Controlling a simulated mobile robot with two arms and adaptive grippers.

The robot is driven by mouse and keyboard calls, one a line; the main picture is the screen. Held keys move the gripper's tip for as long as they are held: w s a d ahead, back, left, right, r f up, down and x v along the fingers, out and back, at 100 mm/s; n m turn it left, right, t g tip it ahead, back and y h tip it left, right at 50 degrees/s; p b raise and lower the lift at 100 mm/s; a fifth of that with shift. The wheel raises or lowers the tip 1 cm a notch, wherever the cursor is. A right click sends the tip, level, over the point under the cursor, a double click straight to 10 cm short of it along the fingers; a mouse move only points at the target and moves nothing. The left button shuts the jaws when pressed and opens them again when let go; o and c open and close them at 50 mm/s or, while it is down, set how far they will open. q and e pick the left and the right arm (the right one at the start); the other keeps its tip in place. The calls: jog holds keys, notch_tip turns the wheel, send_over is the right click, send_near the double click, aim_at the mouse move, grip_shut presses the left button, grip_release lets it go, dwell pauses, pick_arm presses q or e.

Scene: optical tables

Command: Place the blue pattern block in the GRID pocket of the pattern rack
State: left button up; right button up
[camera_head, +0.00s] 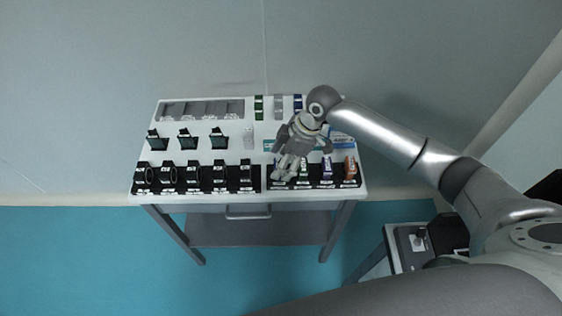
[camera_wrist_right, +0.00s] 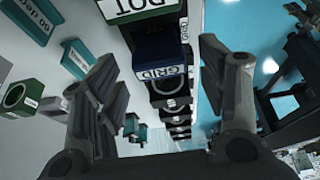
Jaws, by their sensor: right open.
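The blue pattern block (camera_wrist_right: 160,48) shows in the right wrist view, with a white label reading GRID. It stands in the row of the black pattern rack (camera_head: 338,184), beside a green block labelled DOT (camera_wrist_right: 140,8). It looks in line with the GRID pocket; how deep it sits I cannot tell. In the head view it is hidden by my right gripper (camera_head: 284,172). That gripper is open, its fingers apart on either side of the block in the wrist view, with no clear contact. My left gripper is not in view.
Other rack pockets hold a purple block (camera_head: 326,168) and an orange block (camera_head: 349,166). A black rack with round holders (camera_head: 193,176) lies to the left. Dark green holders (camera_head: 186,139) stand behind it, and a grey tray (camera_head: 200,110) lies at the back left.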

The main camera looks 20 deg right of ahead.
jog(key=b+v, duration=0.1)
jog(key=v, duration=1)
jog(key=shift+r, duration=0.1)
